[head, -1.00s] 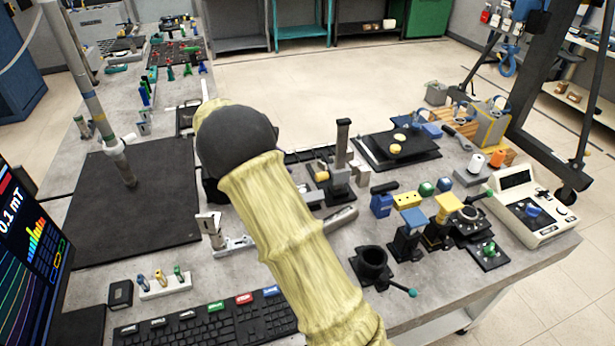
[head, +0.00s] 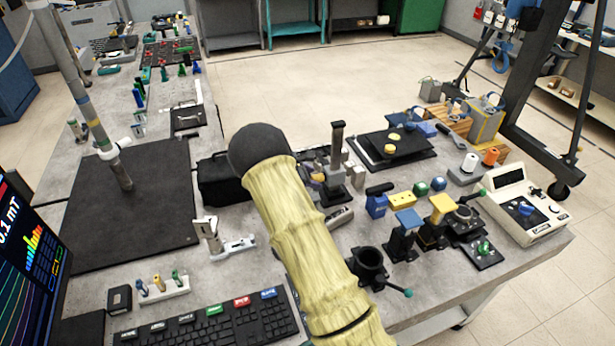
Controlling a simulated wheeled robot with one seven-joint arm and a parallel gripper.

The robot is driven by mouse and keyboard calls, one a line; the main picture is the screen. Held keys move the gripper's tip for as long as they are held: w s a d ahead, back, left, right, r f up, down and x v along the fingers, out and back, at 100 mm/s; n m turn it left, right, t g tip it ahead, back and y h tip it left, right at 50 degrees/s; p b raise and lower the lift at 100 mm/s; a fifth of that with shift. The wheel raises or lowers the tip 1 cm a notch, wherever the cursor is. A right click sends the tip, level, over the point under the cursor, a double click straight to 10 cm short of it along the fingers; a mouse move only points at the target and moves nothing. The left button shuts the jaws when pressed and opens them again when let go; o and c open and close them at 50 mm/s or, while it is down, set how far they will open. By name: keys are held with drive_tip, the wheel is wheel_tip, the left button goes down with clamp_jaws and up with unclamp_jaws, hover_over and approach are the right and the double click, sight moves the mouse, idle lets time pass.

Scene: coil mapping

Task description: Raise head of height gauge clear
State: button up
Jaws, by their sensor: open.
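What looks like the height gauge (head: 337,150), a dark upright post on a dark base, stands near the middle of the bench. A small pale and gold part sits low beside the post. My arm in its yellow sleeve crosses in front, and its dark rounded joint is left of the post. This arm hides part of the area around the gauge base. My gripper does not show, so its place relative to the gauge cannot be seen.
A black case (head: 222,183) lies left of my arm. A silver L-shaped device (head: 210,236), a keyboard (head: 215,328) and a black round holder (head: 367,264) stand nearby. Blue and yellow blocks crowd the right side. A dark mat (head: 85,215) has bare room at left.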

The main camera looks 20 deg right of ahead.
drive_tip(key=shift+d+f, duration=0.35)
drive_tip(key=shift+d, duration=0.15)
drive_tip(key=shift+a, duration=0.1)
